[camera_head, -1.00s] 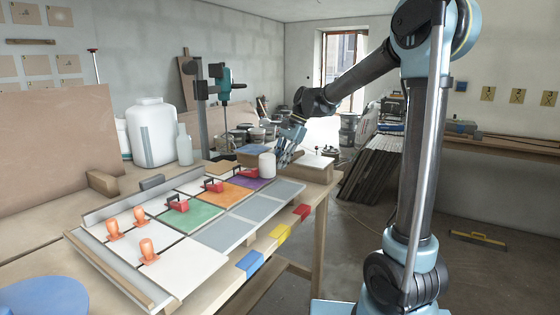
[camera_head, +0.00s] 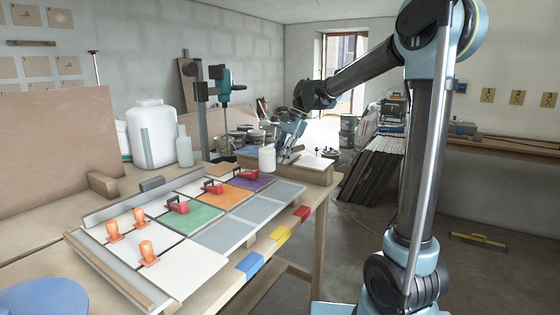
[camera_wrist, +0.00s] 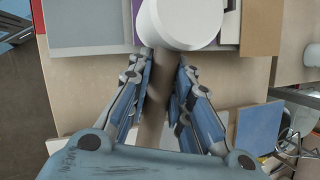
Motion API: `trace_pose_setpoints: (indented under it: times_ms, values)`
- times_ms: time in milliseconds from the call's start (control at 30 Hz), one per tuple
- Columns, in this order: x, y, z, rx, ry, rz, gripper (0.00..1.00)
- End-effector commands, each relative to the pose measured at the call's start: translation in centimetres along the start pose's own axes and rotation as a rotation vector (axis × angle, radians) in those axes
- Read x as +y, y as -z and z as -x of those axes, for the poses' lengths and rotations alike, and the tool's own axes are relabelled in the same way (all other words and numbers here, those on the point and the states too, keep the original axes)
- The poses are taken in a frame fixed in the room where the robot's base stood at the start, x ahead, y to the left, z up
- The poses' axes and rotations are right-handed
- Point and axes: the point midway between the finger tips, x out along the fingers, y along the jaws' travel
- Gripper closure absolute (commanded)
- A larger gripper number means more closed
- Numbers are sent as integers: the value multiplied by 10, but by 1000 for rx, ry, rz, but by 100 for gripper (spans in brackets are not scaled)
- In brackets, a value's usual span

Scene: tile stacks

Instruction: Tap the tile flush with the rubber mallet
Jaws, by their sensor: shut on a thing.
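The rubber mallet has a white head (camera_head: 267,158) and a brown handle (camera_wrist: 158,85). My gripper (camera_head: 287,150) is shut on the handle, which runs between its two fingers in the wrist view (camera_wrist: 158,100). The white head shows ahead of the fingers there (camera_wrist: 180,22). The mallet is near the far end of the tile board, by the purple tile (camera_head: 250,182). An orange tile (camera_head: 223,197), a green tile (camera_head: 203,218), grey tiles (camera_head: 256,209) and white tiles (camera_head: 187,266) lie in rows. I cannot tell which tile stands proud, or whether the head touches one.
Red-handled pieces (camera_head: 178,206) and orange knobs (camera_head: 148,254) stand on the tiles. A metal rail (camera_head: 150,198) edges the board. Blue, yellow and red blocks (camera_head: 250,264) line the table's front edge. A white jug (camera_head: 153,134) and a box (camera_head: 310,170) stand behind.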

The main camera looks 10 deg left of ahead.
Motion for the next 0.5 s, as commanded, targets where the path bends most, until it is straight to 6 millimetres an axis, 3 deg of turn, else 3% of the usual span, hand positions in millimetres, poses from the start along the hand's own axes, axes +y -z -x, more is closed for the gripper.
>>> trace_pose_setpoints:
  times_ms: [267, 500]
  values:
    - [-1, -1, 2, -1, 0, 0, 100]
    - [-4, -8, 18, -1, 0, 0, 100]
